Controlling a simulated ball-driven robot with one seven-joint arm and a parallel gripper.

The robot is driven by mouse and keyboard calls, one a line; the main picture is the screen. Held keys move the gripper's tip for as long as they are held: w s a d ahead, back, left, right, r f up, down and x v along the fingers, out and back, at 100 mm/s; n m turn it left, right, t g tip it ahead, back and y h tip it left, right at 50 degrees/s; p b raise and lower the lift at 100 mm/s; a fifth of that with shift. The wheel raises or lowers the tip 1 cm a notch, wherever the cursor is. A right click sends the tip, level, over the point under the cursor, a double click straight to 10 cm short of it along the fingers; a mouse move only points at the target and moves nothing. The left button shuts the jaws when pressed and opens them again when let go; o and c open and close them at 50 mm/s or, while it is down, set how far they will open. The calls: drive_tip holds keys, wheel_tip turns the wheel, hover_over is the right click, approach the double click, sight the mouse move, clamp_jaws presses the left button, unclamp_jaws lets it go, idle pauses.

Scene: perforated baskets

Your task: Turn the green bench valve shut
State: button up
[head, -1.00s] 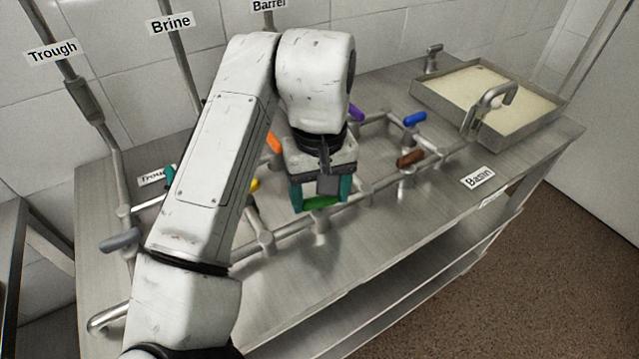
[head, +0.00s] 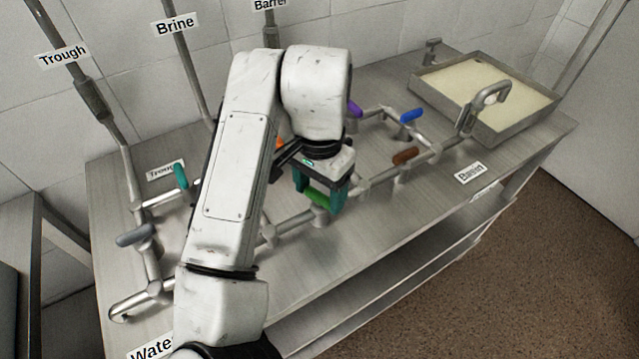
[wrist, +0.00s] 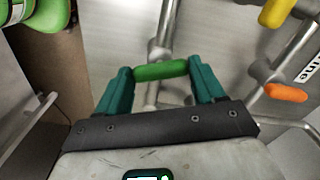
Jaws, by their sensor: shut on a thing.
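The green bench valve has a green handle (head: 318,198) on the steel pipework along the front of the bench. My gripper (head: 319,204) points down over it, with its teal fingers shut on the two ends of the handle. In the wrist view the green handle (wrist: 160,71) spans between the fingertips (wrist: 161,78). There the handle lies crosswise to the pipe (wrist: 168,28) running under it. Part of the valve body is hidden by the handle and fingers.
Other valve handles stand close by: brown (head: 404,156), blue (head: 411,116), purple (head: 355,109), teal (head: 181,175) and grey (head: 136,235). Orange (wrist: 286,92) and yellow (wrist: 276,12) handles show in the wrist view. A filled basin (head: 508,138) stands at the right end.

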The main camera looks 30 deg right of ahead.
sight(319, 194)
drive_tip(key=shift+m, duration=2)
drive_tip(key=o, duration=1)
drive_tip(key=shift+o, duration=0.2)
wheel_tip(319, 194, up, 11)
drive_tip(key=p, duration=0.1)
drive_tip(key=shift+f, duration=0.1)
